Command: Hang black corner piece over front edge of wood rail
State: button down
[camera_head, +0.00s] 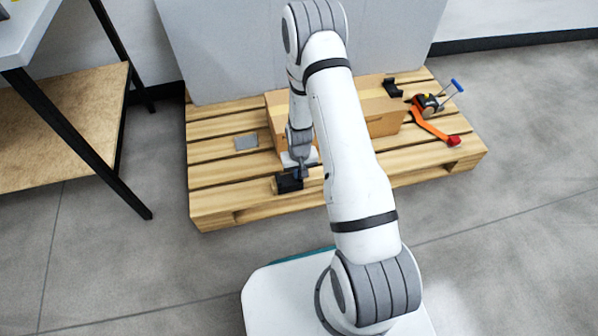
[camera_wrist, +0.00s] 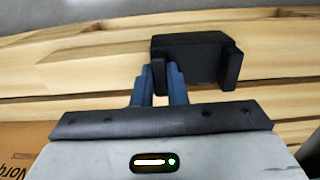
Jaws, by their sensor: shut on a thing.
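The black corner piece (camera_head: 288,183) is a small angular bracket held above the front slat of the wood pallet (camera_head: 250,202). My gripper (camera_head: 301,173) is at its right end in the head view. In the wrist view, the blue fingers (camera_wrist: 164,88) are closed on a thin flange at the left of the corner piece (camera_wrist: 198,57). In that view the piece covers part of the pale wood rail (camera_wrist: 85,75), near its outer edge. I cannot tell whether the piece touches the wood.
A cardboard box (camera_head: 380,118) lies on the pallet behind my arm. Another black corner piece (camera_head: 392,88) sits on it. An orange strap with a ratchet (camera_head: 428,108) lies at the right. A small grey plate (camera_head: 246,142) lies at the left.

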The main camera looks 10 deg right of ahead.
jog(key=shift+f, duration=0.3)
dwell(0.6)
jog(key=c, duration=1.4)
grip_release()
jog(key=shift+o, duration=0.2)
jog(key=shift+r, duration=0.1)
jog(key=shift+r+p, duration=2.25)
jog(key=shift+r, duration=1.25)
